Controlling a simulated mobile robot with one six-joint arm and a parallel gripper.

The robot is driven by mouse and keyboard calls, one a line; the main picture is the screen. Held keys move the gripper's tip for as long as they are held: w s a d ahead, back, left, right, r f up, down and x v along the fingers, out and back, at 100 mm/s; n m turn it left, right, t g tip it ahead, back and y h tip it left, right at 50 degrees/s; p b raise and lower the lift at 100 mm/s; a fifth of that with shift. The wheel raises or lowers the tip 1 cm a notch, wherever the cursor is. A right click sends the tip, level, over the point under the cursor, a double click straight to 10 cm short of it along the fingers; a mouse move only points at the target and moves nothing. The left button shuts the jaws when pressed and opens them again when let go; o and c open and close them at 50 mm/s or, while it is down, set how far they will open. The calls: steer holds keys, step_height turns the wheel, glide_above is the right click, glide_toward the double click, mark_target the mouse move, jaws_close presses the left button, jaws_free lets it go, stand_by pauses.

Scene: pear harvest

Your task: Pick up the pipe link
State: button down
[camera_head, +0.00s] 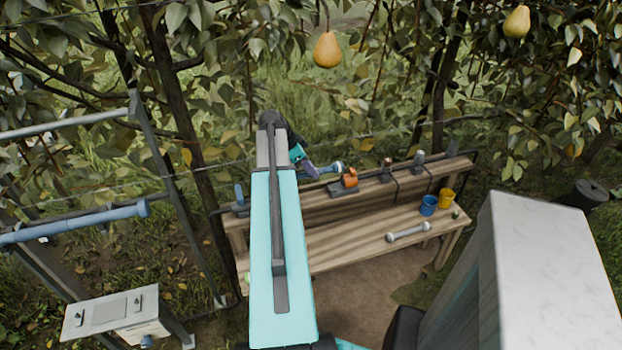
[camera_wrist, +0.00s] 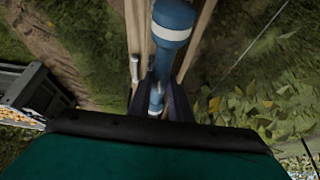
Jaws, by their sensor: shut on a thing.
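The pipe link is blue with a pale band. In the head view the pipe link (camera_head: 330,168) shows just above the back shelf of the bench, partly hidden by my gripper (camera_head: 312,171). In the wrist view the pipe link (camera_wrist: 173,28) runs up the picture from between the dark fingers of my gripper (camera_wrist: 157,98). The fingers are shut on its narrower part. Whether it touches the shelf cannot be told.
The wooden bench (camera_head: 340,240) carries a grey double-ended bar (camera_head: 408,232), a blue cup (camera_head: 428,205) and a yellow cup (camera_head: 446,198). An orange tool (camera_head: 349,179) stands on the shelf beside the link. A blue pipe (camera_head: 75,222) runs at left. Pears (camera_head: 327,50) hang above.

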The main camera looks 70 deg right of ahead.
steer(key=shift+r, duration=1.1)
steer(key=shift+s, duration=0.1)
